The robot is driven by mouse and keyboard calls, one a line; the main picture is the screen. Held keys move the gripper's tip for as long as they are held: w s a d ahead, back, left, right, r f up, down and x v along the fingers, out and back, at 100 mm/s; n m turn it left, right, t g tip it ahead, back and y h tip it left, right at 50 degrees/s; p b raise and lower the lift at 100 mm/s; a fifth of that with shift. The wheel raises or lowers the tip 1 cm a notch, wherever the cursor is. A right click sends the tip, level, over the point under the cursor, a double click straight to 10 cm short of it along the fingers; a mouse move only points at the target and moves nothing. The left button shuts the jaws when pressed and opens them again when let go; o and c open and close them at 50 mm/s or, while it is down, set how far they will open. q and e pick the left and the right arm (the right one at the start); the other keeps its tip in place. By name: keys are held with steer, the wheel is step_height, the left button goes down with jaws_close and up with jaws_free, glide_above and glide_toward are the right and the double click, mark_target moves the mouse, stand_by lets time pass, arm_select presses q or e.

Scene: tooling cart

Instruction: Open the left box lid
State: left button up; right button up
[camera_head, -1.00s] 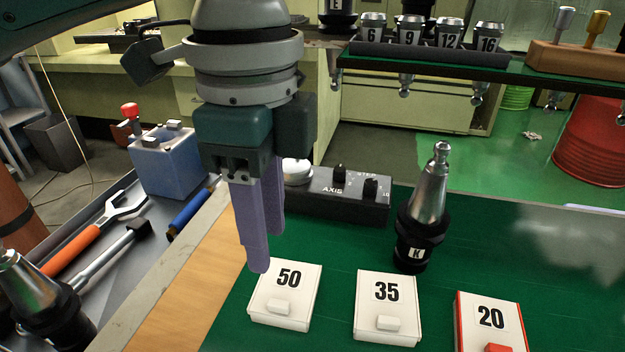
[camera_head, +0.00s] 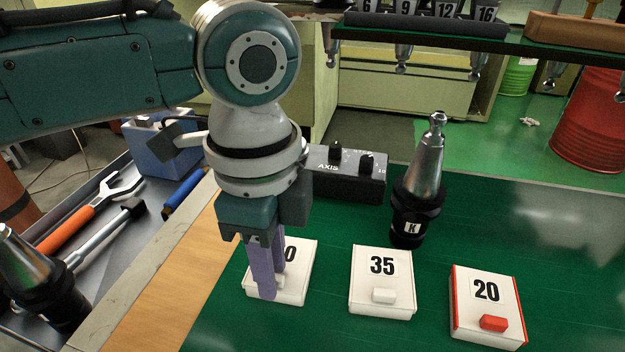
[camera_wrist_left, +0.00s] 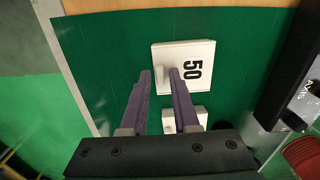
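The left box is white, marked 50 (camera_head: 302,262), and its lid lies shut on the green mat. It also shows in the wrist view (camera_wrist_left: 200,48), with its small white handle (camera_wrist_left: 162,76) between my finger tips. My left gripper (camera_head: 273,286) points down over the front of this box, its purple fingers hiding part of the number and most of the handle. In the wrist view the fingers (camera_wrist_left: 161,73) are apart, one on each side of the handle, with a gap visible. Contact cannot be told. My right gripper is not in view.
A white box marked 35 (camera_head: 382,265) and a red-and-white box marked 20 (camera_head: 487,290) stand to the right. Behind are a black tool holder marked K (camera_head: 412,215) and a black AXIS control box (camera_head: 348,180). The green mat (camera_head: 560,240) is clear at right.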

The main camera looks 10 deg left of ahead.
arm_select(q)
jaws_close()
stand_by(1.1)
